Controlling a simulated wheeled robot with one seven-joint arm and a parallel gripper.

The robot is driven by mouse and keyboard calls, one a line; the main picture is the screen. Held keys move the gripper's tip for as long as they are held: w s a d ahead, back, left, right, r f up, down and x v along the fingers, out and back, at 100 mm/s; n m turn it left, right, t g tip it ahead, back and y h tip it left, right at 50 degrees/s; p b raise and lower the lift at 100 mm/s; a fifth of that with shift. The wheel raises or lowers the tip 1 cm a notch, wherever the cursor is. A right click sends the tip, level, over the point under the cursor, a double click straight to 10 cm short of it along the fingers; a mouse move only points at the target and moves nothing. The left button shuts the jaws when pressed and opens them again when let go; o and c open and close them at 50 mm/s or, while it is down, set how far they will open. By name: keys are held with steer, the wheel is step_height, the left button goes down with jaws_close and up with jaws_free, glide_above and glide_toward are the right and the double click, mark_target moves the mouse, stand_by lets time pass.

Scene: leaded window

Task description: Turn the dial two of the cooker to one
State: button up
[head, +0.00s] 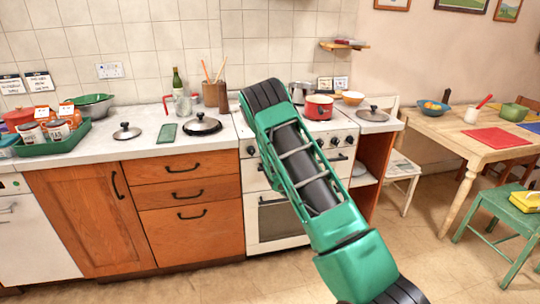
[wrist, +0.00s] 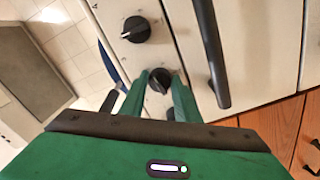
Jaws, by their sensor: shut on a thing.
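The white cooker (head: 265,216) stands in the middle of the head view, with black dials along its front panel. One dial (head: 251,150) shows left of my arm and several more (head: 335,141) show to the right. In the wrist view my gripper (wrist: 161,84) has its green fingers on both sides of a round black dial (wrist: 159,76) and is shut on it. A second black dial (wrist: 136,29) with a pale pointer line sits beside it, clear of the fingers. I cannot read which dial is two. My arm hides my gripper in the head view.
A dark bar handle (wrist: 208,50) runs close beside the held dial. A red pot (head: 319,107) stands on the cooker top. The counter (head: 90,150) on the left holds lids and a green tray. A wooden table (head: 450,128) stands at the right.

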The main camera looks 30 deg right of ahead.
steer(key=n, duration=0.4)
steer(key=shift+s+f, duration=0.1)
steer(key=shift+f, duration=0.05)
stand_by(0.4)
steer(key=o, duration=1)
steer(key=shift+v, duration=5.2)
